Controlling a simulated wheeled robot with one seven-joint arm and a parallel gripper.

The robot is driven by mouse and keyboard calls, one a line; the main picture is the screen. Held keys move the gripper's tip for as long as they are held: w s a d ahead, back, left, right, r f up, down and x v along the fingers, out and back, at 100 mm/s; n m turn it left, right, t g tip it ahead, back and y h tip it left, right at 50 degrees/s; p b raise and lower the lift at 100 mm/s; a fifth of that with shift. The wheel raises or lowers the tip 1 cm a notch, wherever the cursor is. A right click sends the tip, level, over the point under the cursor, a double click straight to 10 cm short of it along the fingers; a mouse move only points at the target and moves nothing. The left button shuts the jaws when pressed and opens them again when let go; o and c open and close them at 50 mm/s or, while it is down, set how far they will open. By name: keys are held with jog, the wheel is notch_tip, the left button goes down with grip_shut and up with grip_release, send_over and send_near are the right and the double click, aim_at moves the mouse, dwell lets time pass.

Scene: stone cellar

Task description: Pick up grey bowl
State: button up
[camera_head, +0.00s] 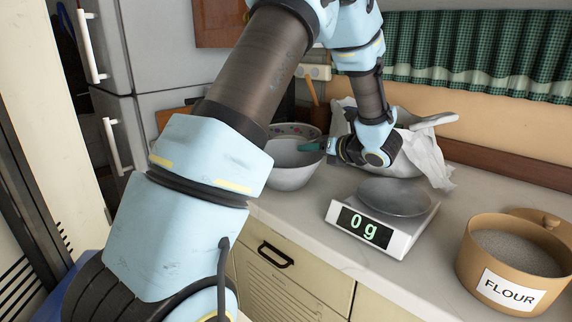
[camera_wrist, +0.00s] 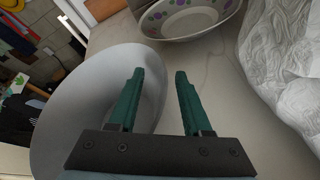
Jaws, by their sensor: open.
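The grey bowl (camera_head: 290,180) stands on the counter beside my forearm, left of the kitchen scale. In the wrist view the bowl (camera_wrist: 62,105) fills the left side, its inside facing the camera. My gripper (camera_head: 313,147) is at the bowl's right rim. In the wrist view my gripper (camera_wrist: 160,75) is open, its two green fingers apart. The left finger overlaps the bowl's inside and the right one is past its rim, over the counter. The rim runs between them in the picture; I cannot tell whether either finger touches it. Nothing is held.
A patterned bowl (camera_wrist: 190,18) stands just behind. Crumpled white cloth (camera_wrist: 285,70) lies close on the right. A scale (camera_head: 400,232) reading 0 g bears a grey pan (camera_head: 395,196). A flour pot (camera_head: 510,262) stands at the front right. Counter between scale and pot is clear.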

grip_shut()
dwell(0.3)
dwell(1.1)
